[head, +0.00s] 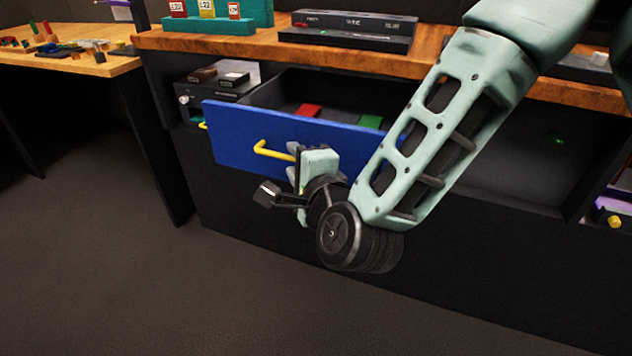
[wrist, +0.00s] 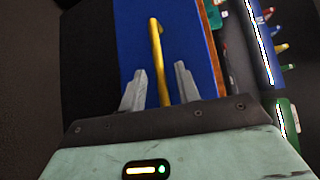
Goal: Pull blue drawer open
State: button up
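The blue drawer (head: 235,138) stands out from the cabinet under the wooden worktop, open enough to show its inside. Its yellow handle (head: 268,150) is on the front face; the handle's right part is hidden behind my gripper (head: 298,168). In the wrist view the handle (wrist: 157,50) runs between the two fingers of my gripper (wrist: 160,80), with a gap visible on each side. The fingers are apart and do not appear to clamp it.
A red block (head: 308,110) and a green block (head: 370,120) lie inside the drawer. The wooden worktop (head: 250,44) above carries a dark device (head: 350,22) and a teal rack (head: 205,27). A side table (head: 90,66) stands left. The floor in front is clear.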

jog(key=p+v, duration=0.4)
jog(key=v, duration=0.4)
jog(key=shift+s+r, duration=0.2)
jog(key=shift+r, duration=0.25)
jog(key=shift+p, duration=0.8)
jog(key=f+p+v, duration=0.1)
jog(key=p+v, duration=0.7)
jog(key=p, duration=0.3)
jog(key=shift+s+r+p, duration=0.15)
jog(key=shift+p, duration=0.15)
